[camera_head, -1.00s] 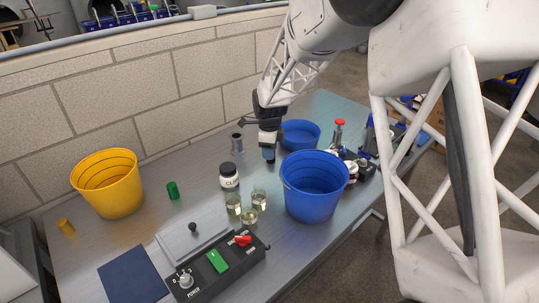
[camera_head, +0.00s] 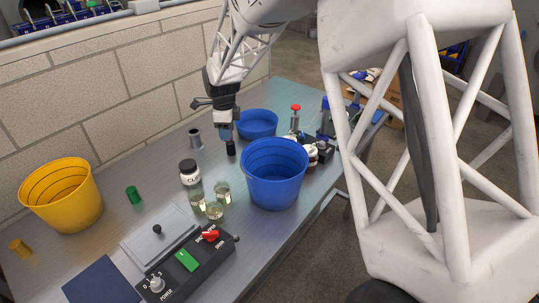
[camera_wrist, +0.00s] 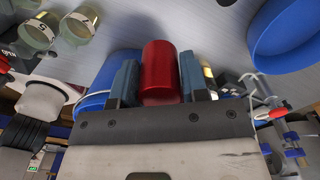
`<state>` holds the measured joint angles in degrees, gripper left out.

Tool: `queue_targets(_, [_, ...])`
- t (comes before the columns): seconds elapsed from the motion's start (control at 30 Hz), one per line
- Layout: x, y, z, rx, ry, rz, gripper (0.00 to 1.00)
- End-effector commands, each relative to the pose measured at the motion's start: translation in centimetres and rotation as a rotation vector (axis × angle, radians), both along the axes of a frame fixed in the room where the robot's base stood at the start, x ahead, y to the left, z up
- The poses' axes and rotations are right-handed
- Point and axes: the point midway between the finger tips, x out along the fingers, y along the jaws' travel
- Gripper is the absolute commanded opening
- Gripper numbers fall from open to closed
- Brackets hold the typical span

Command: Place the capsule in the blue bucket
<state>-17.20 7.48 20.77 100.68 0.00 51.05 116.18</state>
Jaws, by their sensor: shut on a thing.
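The capsule is a plain red cylinder (camera_wrist: 160,72) between the two fingers of my gripper (camera_wrist: 160,85) in the wrist view. My gripper is shut on it. In the head view my gripper (camera_head: 231,146) points down over the table, left of the blue bucket (camera_head: 275,186) and outside its rim. The capsule itself is hard to make out there; the gripper's tip looks dark. The blue bucket stands upright and looks empty as far as I see inside.
A low blue bowl (camera_head: 257,134) stands behind the bucket. A metal cup (camera_head: 195,139), a black-capped bottle (camera_head: 190,180) and several glass beakers (camera_head: 214,210) stand left of it. A yellow bucket (camera_head: 62,207), green cylinder (camera_head: 133,195) and control box (camera_head: 187,267) are further left and in front.

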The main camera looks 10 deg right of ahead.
Motion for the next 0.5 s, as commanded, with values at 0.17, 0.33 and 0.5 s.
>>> queue_targets(0.17, [0.0,0.0,3.5,0.001,-0.003,0.0,0.35])
queue_targets(0.33, [0.0,0.0,6.3,0.001,-0.002,0.0,0.35])
queue_targets(0.5, [-0.8,-1.2,7.3,0.0,0.0,-0.024,0.35])
